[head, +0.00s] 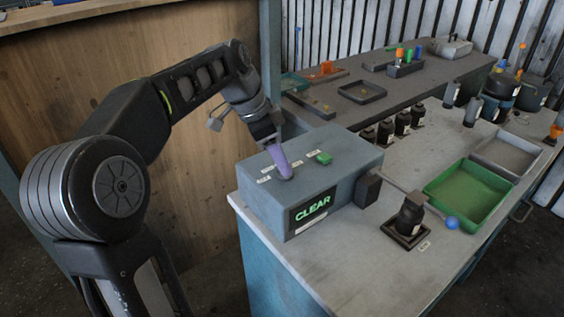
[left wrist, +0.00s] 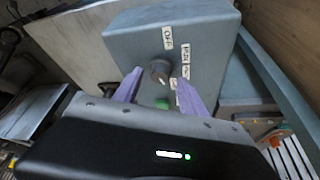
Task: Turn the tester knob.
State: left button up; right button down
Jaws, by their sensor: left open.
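The tester (head: 345,178) is a blue-grey box at the bench's near left corner, with a lit "CLEAR" screen (head: 312,207) and a green button (head: 323,158). In the left wrist view the knob (left wrist: 159,69) is a dark round dial with a light pointer mark, between an "OFF" label (left wrist: 168,37) and other labels. My left gripper (head: 281,168) points down at the box top. Its lilac fingers (left wrist: 160,82) are open, one on each side of the knob; contact cannot be told. In the head view the fingers hide the knob. My right gripper is not seen.
Right of the tester are a black part on a small stand (head: 410,217), a green tray (head: 470,192) and a grey tray (head: 508,155). Several black parts (head: 402,124) stand behind the tester. A wooden panel (head: 200,190) is at the left.

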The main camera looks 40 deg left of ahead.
pick_arm(q)
jog(key=shift+x, duration=0.75)
grip_shut()
